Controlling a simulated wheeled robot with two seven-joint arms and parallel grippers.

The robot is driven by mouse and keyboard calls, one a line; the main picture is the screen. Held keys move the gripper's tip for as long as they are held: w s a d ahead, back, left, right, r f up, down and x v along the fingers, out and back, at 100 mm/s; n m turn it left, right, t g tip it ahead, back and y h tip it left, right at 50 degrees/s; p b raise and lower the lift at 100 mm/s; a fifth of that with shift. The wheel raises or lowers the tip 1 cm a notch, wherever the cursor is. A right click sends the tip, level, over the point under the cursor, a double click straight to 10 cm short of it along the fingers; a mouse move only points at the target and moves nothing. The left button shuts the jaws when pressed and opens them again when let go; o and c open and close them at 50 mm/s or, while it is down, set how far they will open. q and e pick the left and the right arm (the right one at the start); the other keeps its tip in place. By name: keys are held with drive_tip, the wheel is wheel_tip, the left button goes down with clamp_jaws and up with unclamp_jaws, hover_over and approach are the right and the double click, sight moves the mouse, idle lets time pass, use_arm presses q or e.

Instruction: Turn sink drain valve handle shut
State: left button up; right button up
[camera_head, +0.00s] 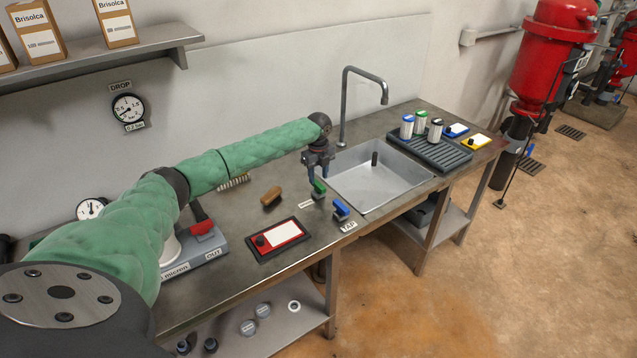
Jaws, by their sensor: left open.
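A green-handled valve (319,187) stands on the bench at the left front of the sink (408,188). A label beside it is too small to read, so I cannot confirm it is the drain valve. A blue-handled valve (341,208) stands just right of it, by a label reading TAP (348,226). My left gripper (318,175) points down with open jaws right at the green handle. I cannot tell whether the fingers touch it. My right gripper is out of view.
A steel faucet (345,105) arches over the sink, which holds a dark upright pipe (374,159). A ribbed rack (430,150) with several canisters stands right of the sink.

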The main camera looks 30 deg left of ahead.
sight(318, 184)
use_arm(q)
drive_tip(key=shift+r+b, duration=0.55)
drive_tip(key=shift+r, duration=1.8)
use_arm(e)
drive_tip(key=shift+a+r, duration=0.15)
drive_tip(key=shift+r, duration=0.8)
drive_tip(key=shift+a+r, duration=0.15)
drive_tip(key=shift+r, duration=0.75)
use_arm(q)
drive_tip(key=shift+f, duration=0.1)
